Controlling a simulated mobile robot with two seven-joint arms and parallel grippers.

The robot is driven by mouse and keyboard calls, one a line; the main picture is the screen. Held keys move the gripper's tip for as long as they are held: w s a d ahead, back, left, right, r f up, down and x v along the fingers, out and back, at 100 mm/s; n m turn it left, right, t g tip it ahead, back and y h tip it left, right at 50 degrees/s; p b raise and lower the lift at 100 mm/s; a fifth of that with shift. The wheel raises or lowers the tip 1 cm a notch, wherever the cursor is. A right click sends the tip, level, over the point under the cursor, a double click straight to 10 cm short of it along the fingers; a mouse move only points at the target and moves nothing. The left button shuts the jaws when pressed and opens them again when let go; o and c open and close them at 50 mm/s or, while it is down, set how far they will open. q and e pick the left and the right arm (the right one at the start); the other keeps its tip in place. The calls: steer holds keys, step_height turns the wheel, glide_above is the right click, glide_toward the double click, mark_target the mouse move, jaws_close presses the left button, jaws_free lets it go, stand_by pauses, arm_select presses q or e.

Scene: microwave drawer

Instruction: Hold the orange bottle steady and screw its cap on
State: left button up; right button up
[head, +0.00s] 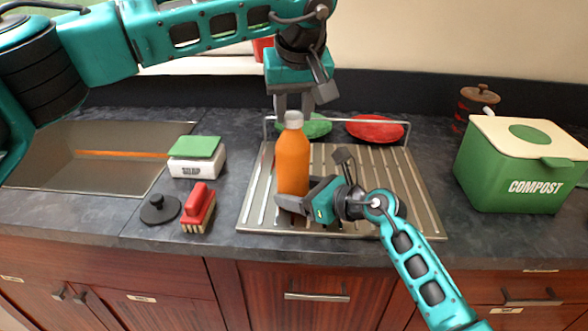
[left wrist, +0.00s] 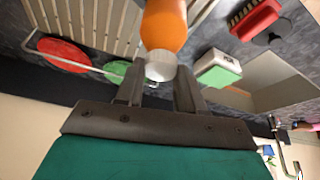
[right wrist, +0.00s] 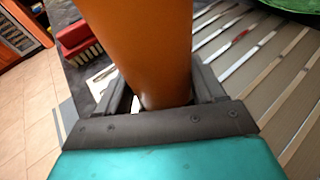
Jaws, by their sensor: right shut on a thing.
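The orange bottle (head: 292,163) stands upright on the ribbed metal drainboard. Its pale cap (head: 294,119) sits on top of the neck; how tightly it is screwed on cannot be told. My right gripper (head: 289,204) is shut on the bottle low on its body, with a finger on each side in the right wrist view (right wrist: 165,95). My left gripper (head: 294,106) points down from above, its fingers apart. In the left wrist view the cap (left wrist: 160,66) lies between the fingertips (left wrist: 160,75), with small gaps seeming to show beside it.
The metal drainboard (head: 410,200) has a wire rail, with a green item (head: 317,127) and a red one (head: 375,128) behind. A green compost bin (head: 515,170) stands right. A soap box (head: 197,162), red brush (head: 197,205), black stopper (head: 159,209) and sink (head: 90,160) are left.

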arm_select(q)
steer(key=shift+a, duration=0.15)
jaws_close()
steer(key=m+h, duration=0.1)
steer(key=m, duration=0.3)
steer(key=shift+h, duration=0.3)
steer(key=m+h, duration=0.1)
steer(key=m, duration=0.4)
steer(key=shift+s+g+h, duration=0.1)
steer(key=shift+g+h, duration=0.2)
steer(key=shift+h, duration=0.1)
steer(key=shift+d, duration=0.2)
steer(key=o, duration=0.5)
jaws_free()
steer(key=shift+o, duration=0.2)
steer(key=shift+a, duration=0.1)
steer(key=n, duration=0.2)
steer(key=n+y, duration=0.1)
steer(key=n, duration=0.1)
steer(key=shift+n+t+y, duration=0.3)
steer(key=shift+t, duration=0.1)
steer(key=n+y, duration=0.1)
steer(key=n, duration=0.3)
steer(key=shift+n+y, duration=0.3)
steer(key=shift+y, duration=0.1)
